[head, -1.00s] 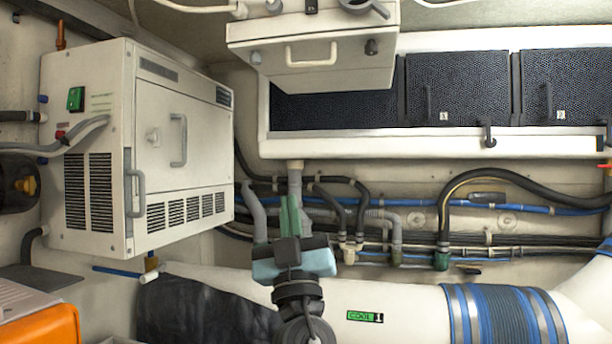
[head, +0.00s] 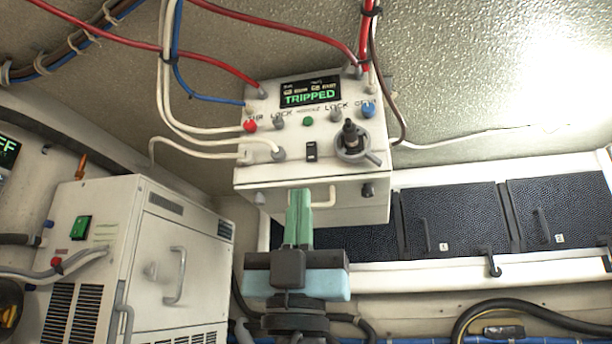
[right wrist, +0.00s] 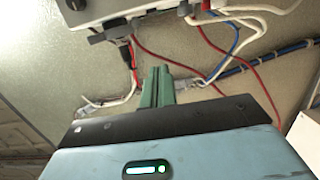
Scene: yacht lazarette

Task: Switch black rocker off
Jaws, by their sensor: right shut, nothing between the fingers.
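The black rocker (head: 311,151) is a small dark switch on the sloped face of a white control box (head: 258,177) in the head view. A display (head: 310,92) above it reads "TRIPPED" in green. A black rotary knob (head: 352,140) sits to its right. My right gripper (head: 299,194), with green fingers, is shut and empty, pointing up just below the rocker and in front of the box's lower front, apart from the rocker in the picture. In the right wrist view, the green fingers (right wrist: 156,70) are together below the box (right wrist: 85,15). My left gripper is not in view.
A white cabinet (head: 150,225) with a green switch (head: 81,227) stands at left. Red, blue and white cables (head: 165,90) run above the box. Dark hatch panels (head: 455,220) line the right wall. A coloured button row (head: 308,121) lies above the rocker.

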